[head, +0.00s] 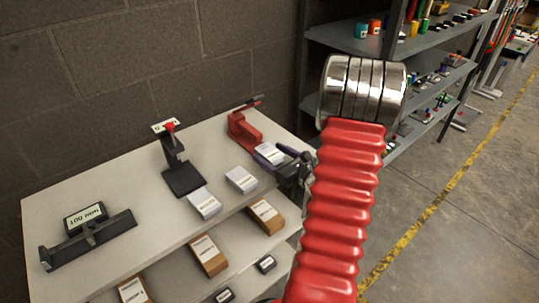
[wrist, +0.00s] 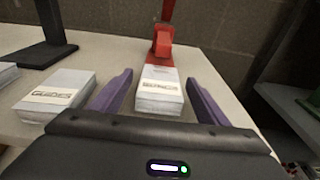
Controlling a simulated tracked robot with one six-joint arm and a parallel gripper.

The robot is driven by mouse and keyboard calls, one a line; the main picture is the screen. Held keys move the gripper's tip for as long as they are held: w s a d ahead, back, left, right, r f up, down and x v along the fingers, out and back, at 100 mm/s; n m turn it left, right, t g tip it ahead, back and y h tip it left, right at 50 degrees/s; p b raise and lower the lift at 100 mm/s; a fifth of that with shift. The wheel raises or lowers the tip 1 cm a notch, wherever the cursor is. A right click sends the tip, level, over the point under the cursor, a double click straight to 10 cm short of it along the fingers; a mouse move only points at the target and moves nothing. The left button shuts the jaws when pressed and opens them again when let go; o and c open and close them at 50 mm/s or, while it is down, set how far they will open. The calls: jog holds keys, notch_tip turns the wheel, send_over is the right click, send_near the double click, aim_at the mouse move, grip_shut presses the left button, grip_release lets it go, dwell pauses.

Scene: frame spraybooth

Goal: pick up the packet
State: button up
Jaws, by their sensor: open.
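Several white packets with printed labels lie in a row on the pale table. The packet at the right end (wrist: 160,92) lies between the two purple fingers of my gripper (wrist: 159,78), which is open, with a gap showing on each side. In the head view this packet (head: 270,152) is partly hidden by my gripper (head: 273,155) at the table's right part. A second packet (head: 241,179) lies to its left and also shows in the wrist view (wrist: 57,96). A third packet (head: 204,203) lies further left.
A red tool (head: 243,130) stands just behind the right-end packet. A black stand (head: 182,176) and a black device with a display (head: 88,235) are to the left. Brown boxes (head: 207,255) sit on a lower shelf. Grey shelving (head: 430,55) stands to the right.

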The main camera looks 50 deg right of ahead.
aim_at(270, 152)
jog(key=shift+w, duration=0.6)
jog(key=shift+c, duration=0.6)
jog(key=c, duration=1.1)
jog(key=shift+r, duration=0.1)
jog(key=shift+r, duration=4.85)
jog(key=shift+s, duration=0.1)
